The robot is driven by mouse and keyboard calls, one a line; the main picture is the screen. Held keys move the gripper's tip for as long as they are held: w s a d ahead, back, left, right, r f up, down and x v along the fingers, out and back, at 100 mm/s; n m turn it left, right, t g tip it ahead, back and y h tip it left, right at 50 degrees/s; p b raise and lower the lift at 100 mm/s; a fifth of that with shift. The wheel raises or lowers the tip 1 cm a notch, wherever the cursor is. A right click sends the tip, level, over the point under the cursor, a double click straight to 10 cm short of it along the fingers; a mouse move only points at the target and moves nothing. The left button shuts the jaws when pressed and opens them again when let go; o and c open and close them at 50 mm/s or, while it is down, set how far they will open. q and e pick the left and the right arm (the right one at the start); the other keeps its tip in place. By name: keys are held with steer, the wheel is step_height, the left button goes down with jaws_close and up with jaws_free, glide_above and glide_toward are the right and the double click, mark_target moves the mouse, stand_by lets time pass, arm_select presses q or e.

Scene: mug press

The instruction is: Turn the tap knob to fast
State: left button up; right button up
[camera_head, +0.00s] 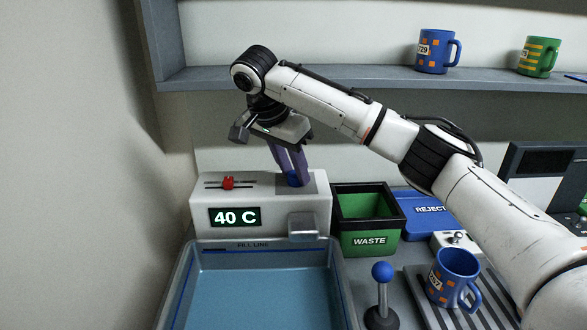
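A white tap unit (258,185) stands behind the sink basin, with a display reading "40 C" and a grey spout (303,226). I see no speed marking for the knob. My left gripper is not in view.
A red slider (228,183) sits on the tap unit left of the knob. The basin (184,290) holds water in front. A green waste bin (367,241), blue reject tray (424,223), blue-topped lever (382,273) and blue mug (449,281) stand to the right. Mugs stand on the shelf (300,80).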

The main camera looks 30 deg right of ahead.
steer(key=o, duration=0.3)
steer(key=shift+r, duration=0.1)
steer(key=v, duration=1)
steer(key=shift+a, duration=0.1)
